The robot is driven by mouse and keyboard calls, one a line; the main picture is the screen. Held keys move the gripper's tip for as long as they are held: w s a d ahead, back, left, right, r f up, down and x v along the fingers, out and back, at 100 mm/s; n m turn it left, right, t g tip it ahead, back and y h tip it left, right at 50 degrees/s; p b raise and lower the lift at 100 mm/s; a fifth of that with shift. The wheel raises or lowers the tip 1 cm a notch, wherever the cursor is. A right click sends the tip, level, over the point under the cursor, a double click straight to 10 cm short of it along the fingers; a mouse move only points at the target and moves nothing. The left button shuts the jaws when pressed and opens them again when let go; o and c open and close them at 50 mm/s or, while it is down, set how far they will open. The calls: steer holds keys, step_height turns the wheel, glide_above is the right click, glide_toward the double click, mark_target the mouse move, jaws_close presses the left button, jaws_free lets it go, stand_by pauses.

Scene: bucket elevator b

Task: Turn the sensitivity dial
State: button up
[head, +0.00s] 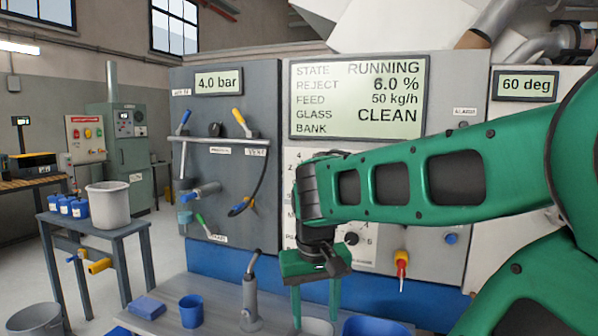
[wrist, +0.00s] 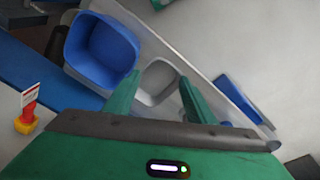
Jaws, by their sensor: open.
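A white dial panel (head: 372,258) sits on the grey machine front below the big screen, mostly hidden behind my arm. A black knob (head: 351,239) shows on it with a few numbers around it. Its name is not readable, so I cannot tell whether it is the sensitivity dial. My gripper (head: 316,306) points down in front of and below the panel, open and empty, apart from the knob. In the wrist view its two green fingers (wrist: 160,84) are spread above a pale container (wrist: 157,72); no dial shows there.
A blue bin (head: 375,327) and the pale container (head: 318,327) stand on the bench below my gripper. A grey hand-lever device (head: 250,306) and blue cup (head: 191,311) are to the left. A red-yellow tagged switch (head: 401,264) juts out to the right.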

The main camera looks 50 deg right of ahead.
steer(key=w+d+r+m+t+h, duration=0.15)
steer(key=w+d+r, duration=0.25)
steer(key=w+r, duration=0.5)
steer(key=w+d+r+m+h, duration=0.3)
steer(key=w+d+r, duration=0.15)
steer(key=r, duration=0.75)
steer(key=w+d+r+m+t+h, duration=0.15)
steer(key=w+d+r, duration=0.4)
steer(key=r, duration=0.55)
steer(key=x, duration=1)
steer(key=shift+w+h, duration=0.3)
steer(key=shift+h, duration=0.1)
steer(key=shift+d+f, duration=0.1)
steer(key=shift+d, duration=0.05)
steer(key=c, duration=1)
